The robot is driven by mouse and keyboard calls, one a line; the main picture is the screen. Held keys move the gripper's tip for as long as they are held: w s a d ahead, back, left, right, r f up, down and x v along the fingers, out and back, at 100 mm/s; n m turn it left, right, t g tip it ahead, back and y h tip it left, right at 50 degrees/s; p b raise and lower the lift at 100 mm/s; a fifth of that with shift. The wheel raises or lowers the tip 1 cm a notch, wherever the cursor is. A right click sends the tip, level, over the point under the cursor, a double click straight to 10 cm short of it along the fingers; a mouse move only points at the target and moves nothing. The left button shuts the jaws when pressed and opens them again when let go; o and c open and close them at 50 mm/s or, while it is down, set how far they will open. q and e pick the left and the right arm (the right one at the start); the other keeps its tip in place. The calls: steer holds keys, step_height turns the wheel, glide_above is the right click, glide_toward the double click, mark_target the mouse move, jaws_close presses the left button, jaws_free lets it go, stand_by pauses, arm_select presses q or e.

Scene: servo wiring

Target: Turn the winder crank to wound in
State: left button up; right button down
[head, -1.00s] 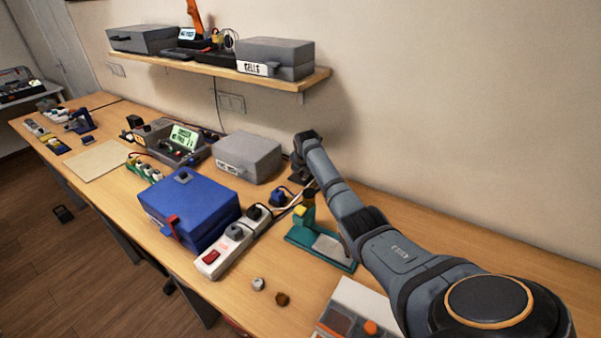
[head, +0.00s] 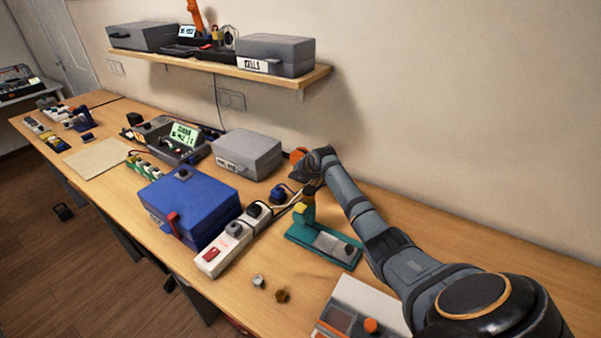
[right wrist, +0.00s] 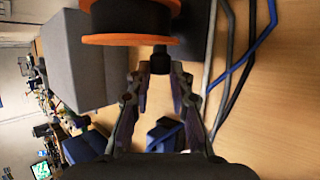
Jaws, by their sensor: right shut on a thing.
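The winder shows in the right wrist view as a dark spool (right wrist: 132,18) between orange flanges (right wrist: 128,40). A short black crank knob (right wrist: 160,59) sticks out beside the lower flange. The crank's turn position cannot be read clearly. My left gripper is not in view.
A grey case (head: 248,153) stands left of the winder. A blue box (head: 188,205), a white power strip (head: 232,242) and a teal fixture (head: 325,246) stand nearer. Cables (right wrist: 240,70) run along the table beside the winder. The wall is close behind.

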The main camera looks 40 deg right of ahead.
steer(key=f+t+b, duration=0.1)
steer(key=t+b, duration=0.1)
steer(key=b, duration=0.1)
steer(key=shift+w+m+t+y+b, duration=0.1)
steer(key=shift+m+t+y+b, duration=0.2)
steer(key=shift+b, duration=0.3)
steer(key=shift+r+t+b, duration=0.15)
steer(key=shift+t+b, duration=0.15)
steer(key=shift+b, duration=0.05)
steer(key=c, duration=1.2)
jaws_free()
